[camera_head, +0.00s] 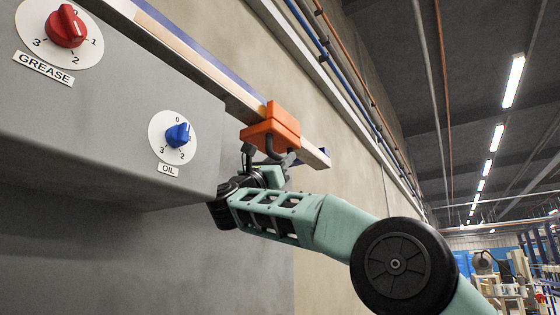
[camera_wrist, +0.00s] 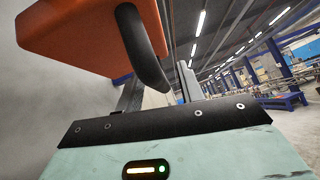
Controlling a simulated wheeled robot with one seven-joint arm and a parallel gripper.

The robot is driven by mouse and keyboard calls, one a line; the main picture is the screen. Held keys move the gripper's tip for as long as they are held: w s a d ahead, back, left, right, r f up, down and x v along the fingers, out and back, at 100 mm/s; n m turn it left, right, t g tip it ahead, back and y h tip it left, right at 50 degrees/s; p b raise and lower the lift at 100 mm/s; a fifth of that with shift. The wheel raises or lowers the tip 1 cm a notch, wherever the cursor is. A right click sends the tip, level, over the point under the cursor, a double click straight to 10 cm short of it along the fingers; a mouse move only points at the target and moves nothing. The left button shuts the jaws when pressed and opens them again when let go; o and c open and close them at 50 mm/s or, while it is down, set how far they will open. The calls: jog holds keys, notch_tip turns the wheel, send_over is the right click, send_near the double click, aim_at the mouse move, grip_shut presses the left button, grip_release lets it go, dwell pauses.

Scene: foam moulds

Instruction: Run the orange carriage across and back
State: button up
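The orange carriage (camera_head: 272,122) sits on the long rail (camera_head: 208,66) along the wall, near the rail's right end. A dark curved handle (camera_head: 271,148) hangs from its underside. My gripper (camera_head: 268,158) is just below the carriage, with its fingers apart on either side of the handle. In the wrist view the orange carriage (camera_wrist: 85,32) fills the upper left. Its black handle (camera_wrist: 141,48) curves down towards the gap between my fingers (camera_wrist: 160,90). I see no finger closed on it.
A grey cabinet (camera_head: 110,115) fills the left, with a red GREASE knob (camera_head: 66,27) and a blue OIL knob (camera_head: 178,135). Its lower right corner is close to my wrist. Open hall lies to the right.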

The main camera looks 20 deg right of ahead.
jog(key=b+v, duration=0.4)
jog(key=v, duration=0.3)
jog(key=shift+a+f, duration=0.15)
jog(key=shift+f, duration=0.05)
